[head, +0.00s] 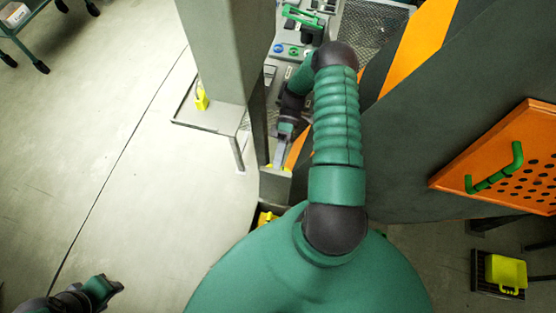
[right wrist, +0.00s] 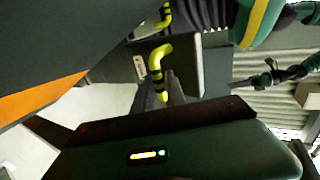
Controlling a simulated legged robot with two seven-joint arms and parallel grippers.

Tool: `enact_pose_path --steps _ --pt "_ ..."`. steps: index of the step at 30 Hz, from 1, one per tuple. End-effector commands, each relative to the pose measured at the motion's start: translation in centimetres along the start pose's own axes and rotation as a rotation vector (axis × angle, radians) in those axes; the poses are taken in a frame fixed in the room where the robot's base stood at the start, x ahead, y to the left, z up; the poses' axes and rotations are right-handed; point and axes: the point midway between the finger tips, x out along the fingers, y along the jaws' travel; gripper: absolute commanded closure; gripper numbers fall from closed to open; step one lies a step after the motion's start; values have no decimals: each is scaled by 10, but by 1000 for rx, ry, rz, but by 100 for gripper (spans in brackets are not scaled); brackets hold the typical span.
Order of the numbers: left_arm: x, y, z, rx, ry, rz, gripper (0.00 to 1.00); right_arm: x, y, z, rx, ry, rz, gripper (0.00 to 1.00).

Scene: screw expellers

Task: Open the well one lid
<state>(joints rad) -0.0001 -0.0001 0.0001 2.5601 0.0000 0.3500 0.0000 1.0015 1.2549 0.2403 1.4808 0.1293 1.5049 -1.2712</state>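A bent yellow handle with black bands (right wrist: 158,62) stands in front of my right gripper in the right wrist view, by a dark box-like part (right wrist: 190,70). My right gripper (right wrist: 160,98) has its two grey fingers on either side of the handle's lower end. Whether they touch it I cannot tell. My left gripper (head: 108,287) is low at the left, over the floor, far from this. I cannot tell which part is the well one lid.
A grey column with a ledge (head: 205,120) stands left of my right gripper. A dark wall with orange stripes is at the right. An orange perforated panel (head: 520,165) has a green handle (head: 495,178). A yellow container (head: 505,272) is lower right. The left floor is mostly clear.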

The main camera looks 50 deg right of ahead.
Motion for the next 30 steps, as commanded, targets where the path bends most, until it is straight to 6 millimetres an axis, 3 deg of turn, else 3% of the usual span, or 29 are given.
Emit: enact_pose_path --steps 1,3,13,24,30 --pt "0 0 0 0 0 0 64 0 0 0 0 -1 -1 76" --pt "0 0 0 0 0 0 64 0 0 0 1 -1 -2 67" --pt "0 0 0 0 0 0 64 -4 0 2 1 -2 -3 66" --pt "12 0 3 0 0 0 64 -68 3 0 2 -1 -1 66" --pt "12 0 3 0 0 0 64 -76 1 0 2 -2 -5 66"
